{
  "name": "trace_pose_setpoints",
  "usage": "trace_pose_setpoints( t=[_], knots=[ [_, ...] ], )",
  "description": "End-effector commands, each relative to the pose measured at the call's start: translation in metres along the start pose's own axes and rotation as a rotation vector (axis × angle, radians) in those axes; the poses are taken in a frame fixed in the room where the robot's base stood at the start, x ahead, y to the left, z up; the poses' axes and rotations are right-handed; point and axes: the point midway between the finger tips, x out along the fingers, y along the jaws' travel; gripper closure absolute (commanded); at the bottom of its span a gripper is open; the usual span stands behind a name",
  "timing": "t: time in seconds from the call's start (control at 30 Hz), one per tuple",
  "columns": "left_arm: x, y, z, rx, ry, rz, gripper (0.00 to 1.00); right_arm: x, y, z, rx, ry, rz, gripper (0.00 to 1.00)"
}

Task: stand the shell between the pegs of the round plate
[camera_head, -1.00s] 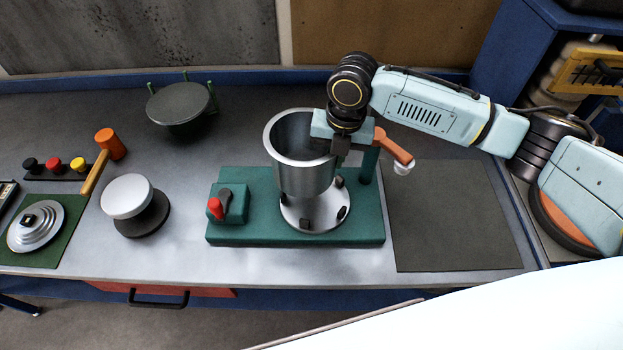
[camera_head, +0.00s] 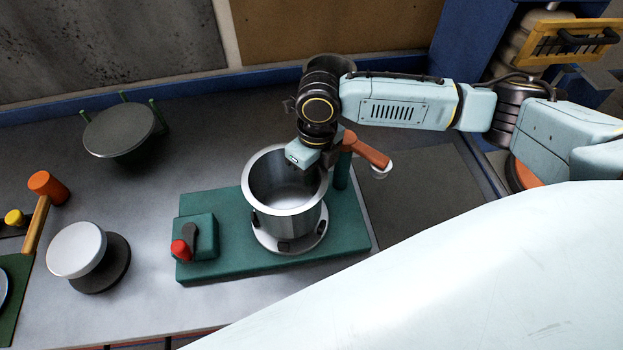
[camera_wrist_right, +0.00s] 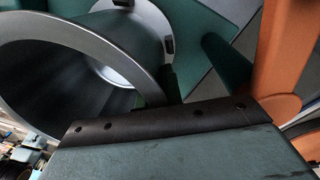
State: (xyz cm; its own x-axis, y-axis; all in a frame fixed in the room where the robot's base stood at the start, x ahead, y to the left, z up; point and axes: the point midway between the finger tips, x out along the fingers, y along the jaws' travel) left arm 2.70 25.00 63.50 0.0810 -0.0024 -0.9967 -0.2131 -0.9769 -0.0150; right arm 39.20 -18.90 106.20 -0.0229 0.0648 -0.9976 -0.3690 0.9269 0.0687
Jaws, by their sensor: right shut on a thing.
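The shell (camera_head: 287,215) is a grey metal open cylinder with a wide rim, nearly upright over the round plate (camera_head: 290,247). The plate is silver with dark pegs around its edge, on a green base. The shell's lower end is close above or on the plate; I cannot tell if it touches. It hides the plate's middle and some pegs. My right gripper (camera_head: 318,160) is shut on the shell's rim at the back right. The wrist view shows the shell (camera_wrist_right: 70,75) beside the jaw, with part of the plate (camera_wrist_right: 150,20) beyond. My left gripper is out of view.
A green post (camera_head: 342,170) with an orange handle (camera_head: 366,150) stands close right of the shell. A red-tipped switch (camera_head: 181,250) sits on the base's left. A white-topped knob (camera_head: 76,250), an orange mallet (camera_head: 48,187) and a round grey pan (camera_head: 118,131) are further left.

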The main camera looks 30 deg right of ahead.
Motion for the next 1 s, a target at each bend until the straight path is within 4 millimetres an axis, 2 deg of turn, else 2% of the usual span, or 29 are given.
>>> trace_pose_setpoints(
  t=[0.2, 0.57, 0.6, 0.77, 1.0],
  knots=[
    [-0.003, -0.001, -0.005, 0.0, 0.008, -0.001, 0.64, 0.029, -0.001, -0.001, 0.001, 0.002, 0.001, 1.0],
    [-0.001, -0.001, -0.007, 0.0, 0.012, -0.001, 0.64, 0.035, -0.002, 0.0, 0.0, -0.001, 0.0, 1.0],
    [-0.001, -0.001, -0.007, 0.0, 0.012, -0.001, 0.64, 0.036, -0.002, 0.0, 0.0, 0.0, 0.0, 0.91],
    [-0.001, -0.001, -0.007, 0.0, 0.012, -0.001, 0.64, 0.035, -0.002, 0.0, 0.0, 0.0, 0.0, 0.71],
    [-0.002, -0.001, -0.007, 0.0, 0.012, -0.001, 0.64, 0.035, -0.002, 0.0, 0.0, 0.0, -0.001, 0.71]
  ],
)
